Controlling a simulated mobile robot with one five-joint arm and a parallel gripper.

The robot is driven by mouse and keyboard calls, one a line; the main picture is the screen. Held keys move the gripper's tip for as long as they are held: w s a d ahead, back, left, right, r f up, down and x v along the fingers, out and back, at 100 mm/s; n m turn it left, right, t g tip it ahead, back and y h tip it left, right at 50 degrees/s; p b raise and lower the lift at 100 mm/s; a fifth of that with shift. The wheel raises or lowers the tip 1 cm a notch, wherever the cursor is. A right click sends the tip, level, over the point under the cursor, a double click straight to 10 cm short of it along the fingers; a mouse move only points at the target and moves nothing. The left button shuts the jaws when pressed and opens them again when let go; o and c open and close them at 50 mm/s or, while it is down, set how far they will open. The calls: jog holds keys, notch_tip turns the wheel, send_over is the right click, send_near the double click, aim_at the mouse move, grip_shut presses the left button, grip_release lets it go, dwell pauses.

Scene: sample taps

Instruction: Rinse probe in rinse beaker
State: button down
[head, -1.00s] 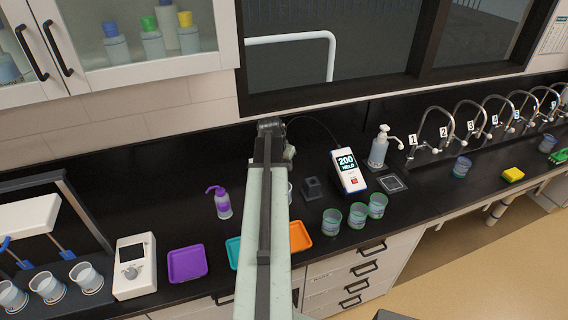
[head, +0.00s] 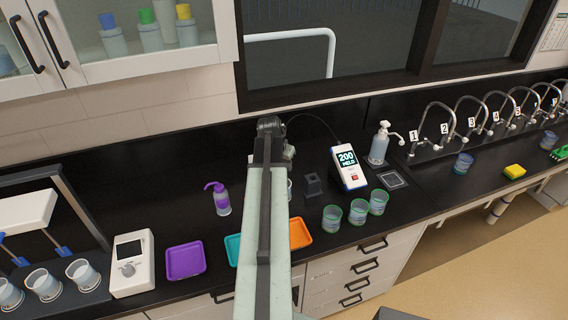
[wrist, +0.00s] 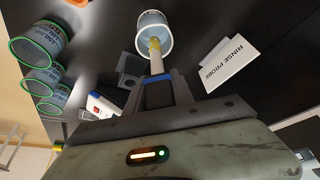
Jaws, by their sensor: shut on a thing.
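My gripper (wrist: 158,92) is shut on the probe, which has a blue band and a pale shaft (wrist: 156,64). In the wrist view the yellowish probe end points at the rinse beaker (wrist: 143,20) and overlaps its opening. I cannot tell whether the tip is below the rim. A white card reading "RINSE PROBE" (wrist: 231,62) is beside the beaker. In the head view my arm mostly hides the beaker; only a sliver shows at its right edge. The meter (head: 347,167) shows "200 HELD", with a cable running from it toward my arm's end.
A dark block (head: 313,185) stands left of the meter. Several green-rimmed beakers (head: 332,217) stand at the counter's front. Purple (head: 186,260), teal (head: 233,249) and orange (head: 300,233) trays and a wash bottle (head: 219,199) are nearby. Numbered taps (head: 437,125) line the right.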

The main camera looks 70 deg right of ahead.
jog(key=shift+f+b, duration=3)
jog(key=shift+f, duration=0.2)
jog(key=shift+w+d, duration=0.1)
jog(key=shift+w+d, duration=0.15)
jog(key=shift+d, duration=0.05)
jog(key=shift+a, duration=0.15)
jog(key=shift+a, duration=0.45)
jog(key=shift+s, duration=0.5)
